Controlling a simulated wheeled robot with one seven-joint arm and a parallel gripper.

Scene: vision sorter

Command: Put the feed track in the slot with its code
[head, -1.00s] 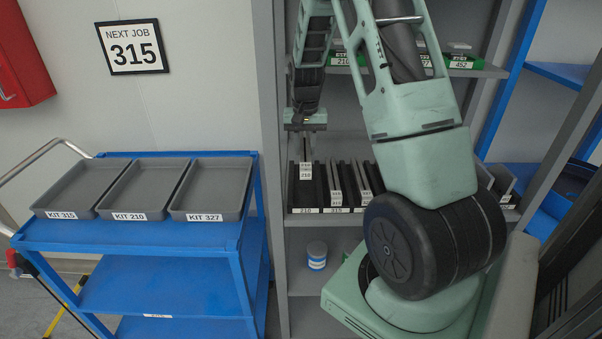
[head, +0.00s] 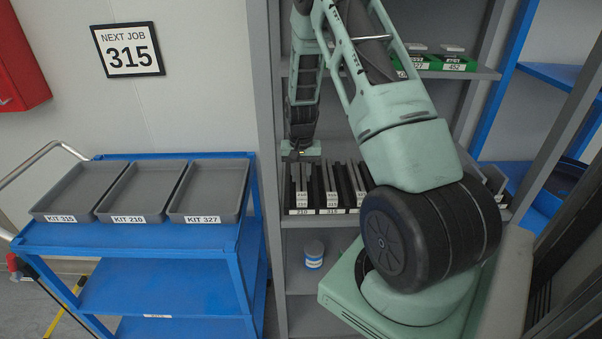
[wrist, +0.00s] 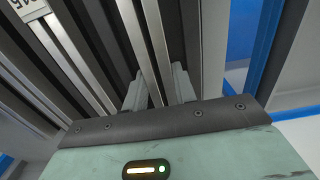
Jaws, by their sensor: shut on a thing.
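My gripper (head: 299,158) points down over the left end of the rack on the middle shelf. It is shut on a slim metallic feed track (wrist: 152,45), gripped between the two fingers in the wrist view. In the head view the track (head: 298,182) stands upright, low in the leftmost slot area, beside another track. The slot label (head: 302,212) below reads 210. The label to its right (head: 331,211) appears to read 315. The small labels on the tracks are too blurred to read surely, and whether the held track rests on the slot floor is hidden.
More tracks (head: 355,185) stand in slots to the right, partly behind my arm. Green boxes (head: 445,63) sit on the shelf above. A blue cart (head: 150,236) at left carries three empty grey trays (head: 205,190). A wall sign (head: 128,49) reads NEXT JOB 315.

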